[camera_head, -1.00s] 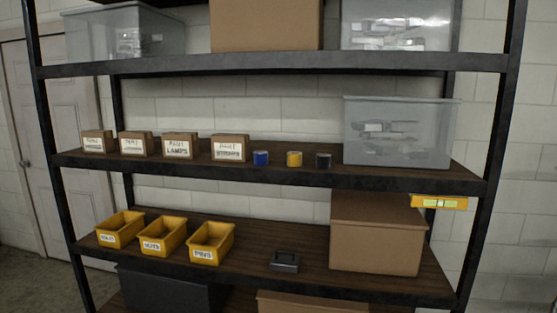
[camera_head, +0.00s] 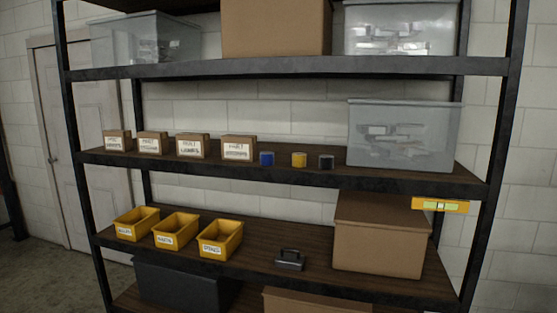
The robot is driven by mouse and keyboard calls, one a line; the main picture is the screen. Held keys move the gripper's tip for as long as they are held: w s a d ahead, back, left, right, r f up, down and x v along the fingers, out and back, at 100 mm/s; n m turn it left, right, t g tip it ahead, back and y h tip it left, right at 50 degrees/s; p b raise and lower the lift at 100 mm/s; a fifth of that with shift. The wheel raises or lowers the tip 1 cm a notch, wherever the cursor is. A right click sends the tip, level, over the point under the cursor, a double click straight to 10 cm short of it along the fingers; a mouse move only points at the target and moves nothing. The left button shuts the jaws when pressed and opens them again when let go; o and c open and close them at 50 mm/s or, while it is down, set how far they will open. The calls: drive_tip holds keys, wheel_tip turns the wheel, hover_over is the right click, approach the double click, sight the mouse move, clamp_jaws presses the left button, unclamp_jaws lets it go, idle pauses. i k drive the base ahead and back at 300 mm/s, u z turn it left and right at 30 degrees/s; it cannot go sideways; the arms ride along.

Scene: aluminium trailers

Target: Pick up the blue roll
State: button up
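The blue roll (camera_head: 267,159) stands on the middle shelf (camera_head: 290,174) of a dark metal rack, near the shelf's front edge. It is between a small labelled cardboard box (camera_head: 238,148) on its left and a yellow roll (camera_head: 299,160) on its right. A black roll (camera_head: 326,162) stands just right of the yellow one. The rolls are apart from each other. My gripper is not in view.
A grey translucent bin (camera_head: 403,135) fills the shelf's right end; several small boxes line its left. The shelf below holds yellow bins (camera_head: 221,239), a small black case (camera_head: 290,260) and a cardboard box (camera_head: 380,236). The upper shelf (camera_head: 290,67) limits room above.

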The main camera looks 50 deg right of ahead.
sight(267, 158)
drive_tip(key=u, duration=0.15)
drive_tip(key=i, duration=0.95)
drive_tip(key=z, duration=0.1)
